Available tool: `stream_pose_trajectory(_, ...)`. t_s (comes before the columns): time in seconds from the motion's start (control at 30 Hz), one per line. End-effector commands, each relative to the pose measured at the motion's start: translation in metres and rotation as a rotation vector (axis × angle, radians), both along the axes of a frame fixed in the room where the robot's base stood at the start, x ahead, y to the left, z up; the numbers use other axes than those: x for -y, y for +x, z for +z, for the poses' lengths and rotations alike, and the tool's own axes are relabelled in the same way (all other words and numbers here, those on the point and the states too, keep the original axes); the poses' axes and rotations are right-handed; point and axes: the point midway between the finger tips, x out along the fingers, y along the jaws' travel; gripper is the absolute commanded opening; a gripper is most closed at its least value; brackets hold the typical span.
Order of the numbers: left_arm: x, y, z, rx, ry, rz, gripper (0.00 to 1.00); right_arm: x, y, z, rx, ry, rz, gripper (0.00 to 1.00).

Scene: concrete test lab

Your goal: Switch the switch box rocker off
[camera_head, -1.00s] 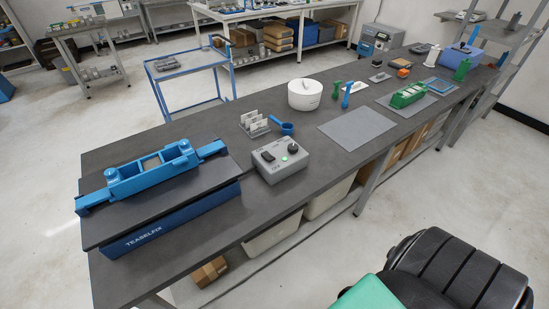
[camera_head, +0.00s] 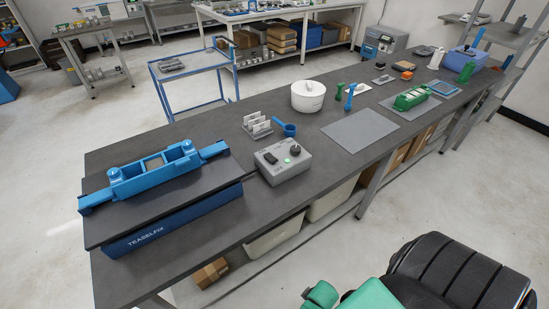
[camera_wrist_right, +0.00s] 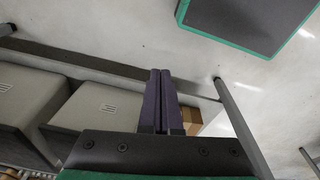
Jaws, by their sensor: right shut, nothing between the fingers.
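The switch box (camera_head: 283,161) is a grey box near the front edge of the dark bench, in the middle of the head view. On its top are a dark rocker (camera_head: 269,158), a lit green lamp (camera_head: 287,161) and a black knob (camera_head: 295,150). The rocker's position is too small to tell. My right gripper (camera_wrist_right: 160,75) shows only in the right wrist view, with its two dark fingers together and empty. It is apart from the switch box, which is not in that view. My left gripper is not in view.
A blue fixture (camera_head: 155,172) stands left of the box on the bench. A card rack (camera_head: 257,126), blue scoop (camera_head: 284,129) and white pot (camera_head: 308,96) are behind it. A grey mat (camera_head: 360,130) lies to the right. Under-bench bins (camera_wrist_right: 105,105) show in the wrist view.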

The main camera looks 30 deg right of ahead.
Motion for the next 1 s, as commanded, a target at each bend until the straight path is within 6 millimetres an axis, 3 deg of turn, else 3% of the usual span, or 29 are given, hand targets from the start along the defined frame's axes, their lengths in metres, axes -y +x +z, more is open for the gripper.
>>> stream_pose_trajectory(0.1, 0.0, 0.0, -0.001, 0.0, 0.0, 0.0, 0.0, -0.008, 0.048, 0.05, 0.041, 0.006, -0.008, 0.0)
stream_pose_trajectory(0.2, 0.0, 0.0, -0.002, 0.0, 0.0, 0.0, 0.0, -0.012, 0.077, 0.102, 0.068, 0.01, -0.014, 0.0)
stream_pose_trajectory(0.37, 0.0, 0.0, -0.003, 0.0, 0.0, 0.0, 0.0, -0.012, 0.107, 0.197, 0.128, 0.014, -0.029, 0.0)
stream_pose_trajectory(0.47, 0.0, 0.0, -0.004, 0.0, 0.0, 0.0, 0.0, 0.004, 0.132, 0.271, 0.25, 0.02, -0.057, 0.0)
stream_pose_trajectory(0.5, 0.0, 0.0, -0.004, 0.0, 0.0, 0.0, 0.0, 0.015, 0.149, 0.301, 0.342, 0.026, -0.074, 0.0)
stream_pose_trajectory(0.6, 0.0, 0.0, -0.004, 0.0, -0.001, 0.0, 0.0, 0.046, 0.197, 0.364, 0.605, 0.056, -0.115, 0.0)
stream_pose_trajectory(0.7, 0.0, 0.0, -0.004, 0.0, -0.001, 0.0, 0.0, 0.07, 0.232, 0.416, 0.829, 0.09, -0.142, 0.0)
stream_pose_trajectory(0.83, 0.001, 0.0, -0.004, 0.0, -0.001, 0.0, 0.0, 0.087, 0.253, 0.456, 0.988, 0.12, -0.159, 0.0)
stream_pose_trajectory(1.0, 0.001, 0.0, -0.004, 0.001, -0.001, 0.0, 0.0, 0.091, 0.256, 0.465, 1.023, 0.128, -0.163, 0.0)
